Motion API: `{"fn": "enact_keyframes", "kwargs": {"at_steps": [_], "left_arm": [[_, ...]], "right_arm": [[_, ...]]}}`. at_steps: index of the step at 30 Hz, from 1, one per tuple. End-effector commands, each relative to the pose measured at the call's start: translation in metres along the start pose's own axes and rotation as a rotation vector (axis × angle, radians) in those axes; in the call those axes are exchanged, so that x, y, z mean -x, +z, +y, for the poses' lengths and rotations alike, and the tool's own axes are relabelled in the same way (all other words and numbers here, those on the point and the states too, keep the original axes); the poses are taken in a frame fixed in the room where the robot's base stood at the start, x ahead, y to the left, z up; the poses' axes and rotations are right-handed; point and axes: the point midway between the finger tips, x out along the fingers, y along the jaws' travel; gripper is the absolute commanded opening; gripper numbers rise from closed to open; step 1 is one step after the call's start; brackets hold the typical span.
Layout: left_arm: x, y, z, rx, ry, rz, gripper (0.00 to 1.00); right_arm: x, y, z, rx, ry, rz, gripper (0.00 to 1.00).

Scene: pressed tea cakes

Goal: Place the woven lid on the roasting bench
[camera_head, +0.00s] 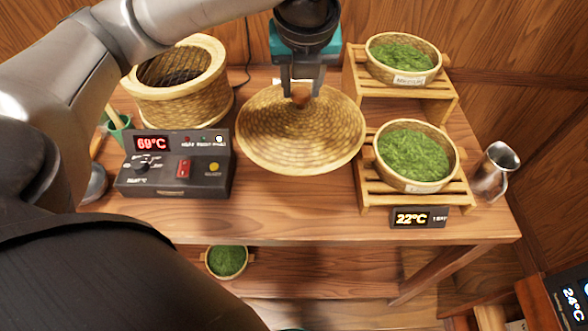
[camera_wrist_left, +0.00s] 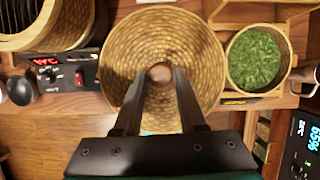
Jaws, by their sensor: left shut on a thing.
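The round woven lid (camera_head: 300,140) shows in the head view over the middle of the wooden roasting bench (camera_head: 290,215). My left gripper (camera_head: 301,92) is shut on the lid's small wooden knob from above. In the left wrist view the lid (camera_wrist_left: 190,50) fills the middle, with the knob (camera_wrist_left: 160,73) between the two fingertips of my left gripper (camera_wrist_left: 160,80). I cannot tell whether the lid's underside touches the bench. The woven roasting basket (camera_head: 185,100) stands uncovered at the back left of the bench. My right gripper is not in view.
A control box (camera_head: 175,165) reading 69°C sits left of the lid. Bowls of green leaves (camera_head: 415,160) (camera_head: 402,58) stand on slatted racks at the right, with a metal pitcher (camera_head: 493,172) beside them. The bench front below the lid is clear.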

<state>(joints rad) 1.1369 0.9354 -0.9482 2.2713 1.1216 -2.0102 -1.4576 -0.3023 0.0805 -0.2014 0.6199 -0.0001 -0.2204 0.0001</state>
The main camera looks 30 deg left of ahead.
Motion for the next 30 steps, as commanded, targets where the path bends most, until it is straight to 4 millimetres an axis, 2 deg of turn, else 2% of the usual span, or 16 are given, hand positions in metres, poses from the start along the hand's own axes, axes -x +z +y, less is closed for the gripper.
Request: {"fn": "enact_keyframes", "kwargs": {"at_steps": [9, 14, 16, 20, 30], "left_arm": [[0.011, 0.019, 0.012, -0.319, -0.133, 0.000, 0.00], [0.013, 0.023, 0.014, -0.394, -0.163, 0.001, 0.00], [0.007, 0.021, 0.015, -0.407, -0.167, 0.003, 0.00], [-0.018, 0.009, 0.015, -0.413, -0.167, 0.006, 0.00], [-0.103, -0.026, 0.016, -0.411, -0.166, 0.005, 0.00]], "right_arm": [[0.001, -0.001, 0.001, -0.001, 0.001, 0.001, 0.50], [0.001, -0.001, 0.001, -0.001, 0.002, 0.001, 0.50], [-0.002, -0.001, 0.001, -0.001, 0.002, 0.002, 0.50], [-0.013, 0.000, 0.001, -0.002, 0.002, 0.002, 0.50], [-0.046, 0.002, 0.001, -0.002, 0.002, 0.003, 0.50]]}}
